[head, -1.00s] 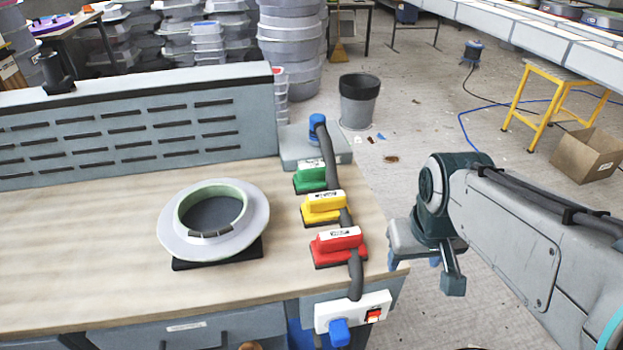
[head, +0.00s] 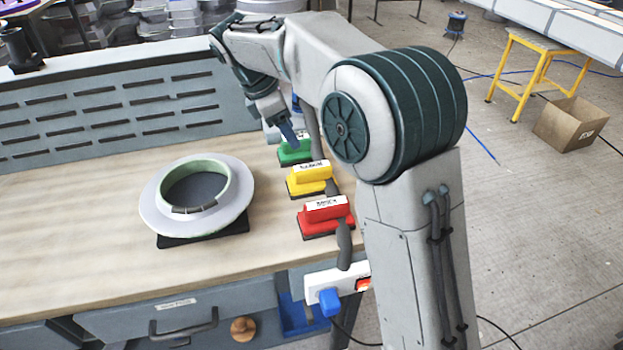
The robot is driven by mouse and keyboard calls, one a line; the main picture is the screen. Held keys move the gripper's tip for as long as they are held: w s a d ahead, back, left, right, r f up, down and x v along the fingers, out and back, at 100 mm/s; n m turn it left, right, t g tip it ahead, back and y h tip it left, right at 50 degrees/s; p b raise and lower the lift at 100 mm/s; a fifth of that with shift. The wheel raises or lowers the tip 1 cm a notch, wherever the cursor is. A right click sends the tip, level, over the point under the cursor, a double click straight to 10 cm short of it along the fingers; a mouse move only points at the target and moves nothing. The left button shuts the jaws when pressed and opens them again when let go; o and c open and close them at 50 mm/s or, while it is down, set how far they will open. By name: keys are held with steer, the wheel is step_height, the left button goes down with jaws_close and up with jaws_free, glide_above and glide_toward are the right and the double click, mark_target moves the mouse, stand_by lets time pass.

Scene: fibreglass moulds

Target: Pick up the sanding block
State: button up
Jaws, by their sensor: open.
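Three sanding blocks with labelled handles stand in a row near the workbench's right edge: a green one (head: 294,153) at the back, a yellow one (head: 310,179) in the middle and a red one (head: 325,216) at the front. My gripper (head: 289,134) points down just above the green block, its fingertips close to that block's handle. It is open. I cannot tell whether it touches the handle. The gripper partly covers the green block's top.
A pale flanged ring mould (head: 155,208) sits on a dark pad on the workbench (head: 70,243), left of the blocks. A slotted grey panel (head: 110,110) closes the back. A power strip (head: 335,283) hangs at the front edge. The bench's left part is clear.

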mark_target(310, 166)
steer(key=x, duration=0.8)
steer(key=shift+b, duration=0.3)
steer(key=shift+s+x, duration=0.15)
steer(key=shift+x, duration=1.15)
steer(key=shift+s+x, duration=0.1)
steer(key=shift+x, duration=1.25)
steer(key=shift+f, duration=0.15)
steer(key=shift+c, duration=0.3)
steer(key=c, duration=1)
steer(key=shift+c, duration=0.5)
